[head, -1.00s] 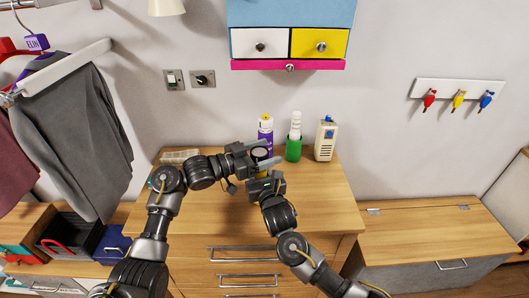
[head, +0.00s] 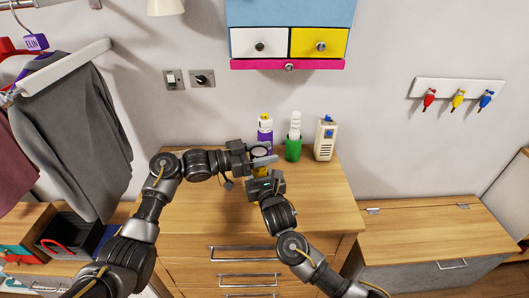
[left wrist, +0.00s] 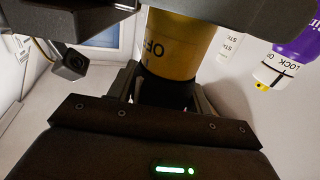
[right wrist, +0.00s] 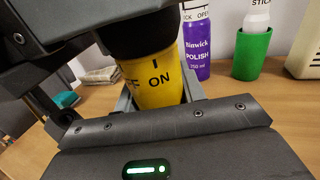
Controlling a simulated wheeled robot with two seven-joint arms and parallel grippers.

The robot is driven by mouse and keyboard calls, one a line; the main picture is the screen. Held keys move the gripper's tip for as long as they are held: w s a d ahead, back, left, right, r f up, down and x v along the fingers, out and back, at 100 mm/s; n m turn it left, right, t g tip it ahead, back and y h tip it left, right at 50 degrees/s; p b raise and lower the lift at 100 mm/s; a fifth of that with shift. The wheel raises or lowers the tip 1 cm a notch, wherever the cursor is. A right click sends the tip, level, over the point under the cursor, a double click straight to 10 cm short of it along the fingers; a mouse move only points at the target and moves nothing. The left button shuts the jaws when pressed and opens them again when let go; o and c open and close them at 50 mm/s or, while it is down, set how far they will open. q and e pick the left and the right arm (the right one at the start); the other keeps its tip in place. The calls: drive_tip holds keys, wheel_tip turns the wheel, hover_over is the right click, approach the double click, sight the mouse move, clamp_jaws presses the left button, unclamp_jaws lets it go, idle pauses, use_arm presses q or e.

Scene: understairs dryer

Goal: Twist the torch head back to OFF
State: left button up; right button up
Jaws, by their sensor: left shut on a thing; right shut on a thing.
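The torch is upright over the dresser top, with a yellow barrel (right wrist: 158,85) and a black head (right wrist: 140,35). My left gripper (head: 260,160) is shut on the black head; the head also shows in the left wrist view (left wrist: 163,92). My right gripper (head: 264,178) is shut on the yellow barrel below it. In the right wrist view the barrel carries "ON", a partly cut-off "OFF" and a short black tick above "ON". In the left wrist view part of "OFF" shows on the barrel. No pointer mark on the head is visible to me.
A purple polish can (head: 265,136), a green cup holding a white stick (head: 293,148) and a cream device (head: 325,139) stand behind the torch on the dresser (head: 315,205). Coloured drawers (head: 290,42) hang above. The dresser top's right side is clear.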

use_arm(q)
drive_tip(key=o, duration=1)
drive_tip(key=shift+a, duration=0.1)
drive_tip(key=v, duration=1.2)
use_arm(e)
drive_tip(key=o, duration=1.2)
